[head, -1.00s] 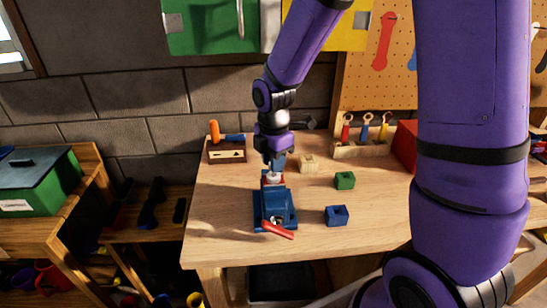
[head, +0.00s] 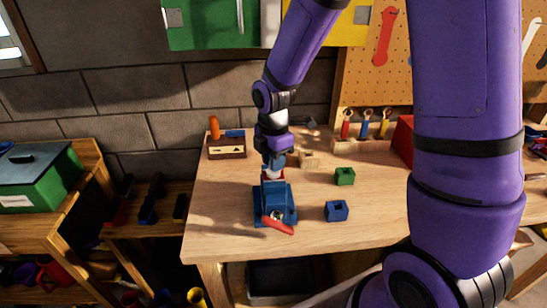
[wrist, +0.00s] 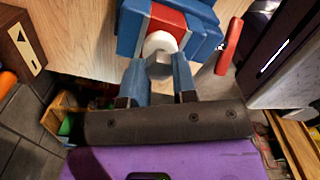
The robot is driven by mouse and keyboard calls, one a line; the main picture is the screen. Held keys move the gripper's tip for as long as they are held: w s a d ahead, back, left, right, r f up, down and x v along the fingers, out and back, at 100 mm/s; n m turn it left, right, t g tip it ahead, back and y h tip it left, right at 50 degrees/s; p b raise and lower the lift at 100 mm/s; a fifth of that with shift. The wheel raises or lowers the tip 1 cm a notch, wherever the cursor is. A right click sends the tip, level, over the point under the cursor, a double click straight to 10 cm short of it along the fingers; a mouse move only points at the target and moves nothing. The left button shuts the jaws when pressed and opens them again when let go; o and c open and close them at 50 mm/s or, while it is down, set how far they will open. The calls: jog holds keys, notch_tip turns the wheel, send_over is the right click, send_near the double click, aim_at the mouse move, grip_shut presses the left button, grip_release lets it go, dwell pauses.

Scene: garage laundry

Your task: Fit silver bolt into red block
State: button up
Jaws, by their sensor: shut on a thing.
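The red block (wrist: 168,18) sits in the jaws of a blue vise (head: 275,201) on the workbench; the vise also shows in the wrist view (wrist: 131,28). My gripper (wrist: 160,75) is shut on the silver bolt (wrist: 160,52), with a blue finger on each side of it. The bolt's wide round pale head (wrist: 160,40) lies against or just over the red block. Whether its shank is in the block's hole is hidden. In the head view the gripper (head: 273,166) is directly behind and above the vise.
A green block (head: 344,176), a blue block (head: 336,211) and a pale wooden block (head: 309,159) stand right of the vise. A wooden toolbox (head: 227,150) is at the back left. The vise's red handle (head: 279,227) points forward. The bench's front left is clear.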

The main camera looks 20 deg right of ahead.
jog(key=shift+f, duration=0.35)
jog(key=o, duration=1)
jog(key=shift+o, duration=0.2)
notch_tip(320, 180, up, 11)
dwell(0.4)
